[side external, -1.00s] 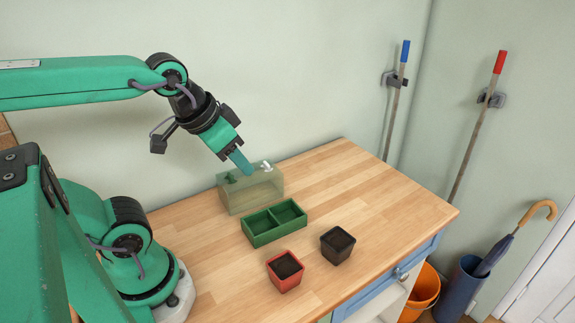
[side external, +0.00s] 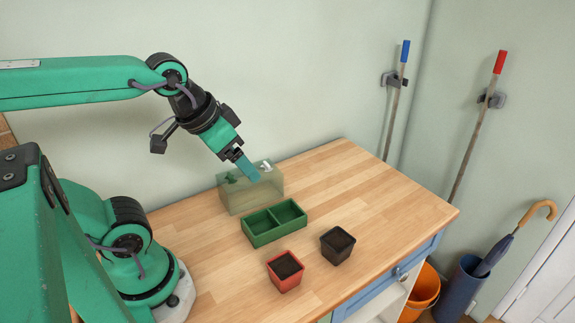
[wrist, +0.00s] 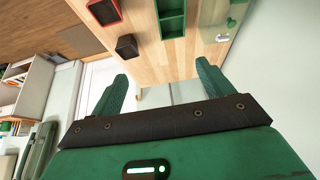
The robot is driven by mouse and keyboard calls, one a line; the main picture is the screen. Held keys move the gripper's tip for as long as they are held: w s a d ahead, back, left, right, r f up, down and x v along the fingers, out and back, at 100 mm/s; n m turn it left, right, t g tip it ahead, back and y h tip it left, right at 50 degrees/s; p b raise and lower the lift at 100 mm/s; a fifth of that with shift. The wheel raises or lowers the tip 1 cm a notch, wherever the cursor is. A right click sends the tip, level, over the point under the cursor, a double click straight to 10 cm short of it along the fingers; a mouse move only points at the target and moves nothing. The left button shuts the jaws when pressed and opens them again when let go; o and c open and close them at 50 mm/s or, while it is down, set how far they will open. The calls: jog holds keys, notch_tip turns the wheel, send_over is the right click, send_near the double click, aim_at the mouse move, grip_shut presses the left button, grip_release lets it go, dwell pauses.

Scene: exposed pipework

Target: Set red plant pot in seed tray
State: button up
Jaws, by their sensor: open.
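The red plant pot (side external: 285,272), filled with dark soil, stands upright on the wooden worktop in front of the tray. It also shows at the top of the wrist view (wrist: 105,12). The green seed tray (side external: 274,224) has two compartments, both empty; in the wrist view the tray (wrist: 172,22) lies beyond the fingers. My gripper (side external: 250,172) is above the worktop, behind the tray and near the clear box. In the wrist view my gripper's two fingers (wrist: 162,88) stand wide apart with nothing between them.
A black pot (side external: 338,245) of soil stands right of the red pot. A see-through box (side external: 250,190) with small green and white items sits behind the tray. The worktop (side external: 370,190) is clear on the right. An orange bucket (side external: 420,292) and umbrella stand (side external: 462,290) are beyond its edge.

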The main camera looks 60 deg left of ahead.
jog(key=g, duration=0.6)
send_near(285, 268)
jog(key=shift+r, duration=0.15)
jog(key=shift+f, duration=1.3)
jog(key=shift+f, duration=0.1)
jog(key=shift+s+f, duration=0.15)
jog(key=shift+f, duration=2.35)
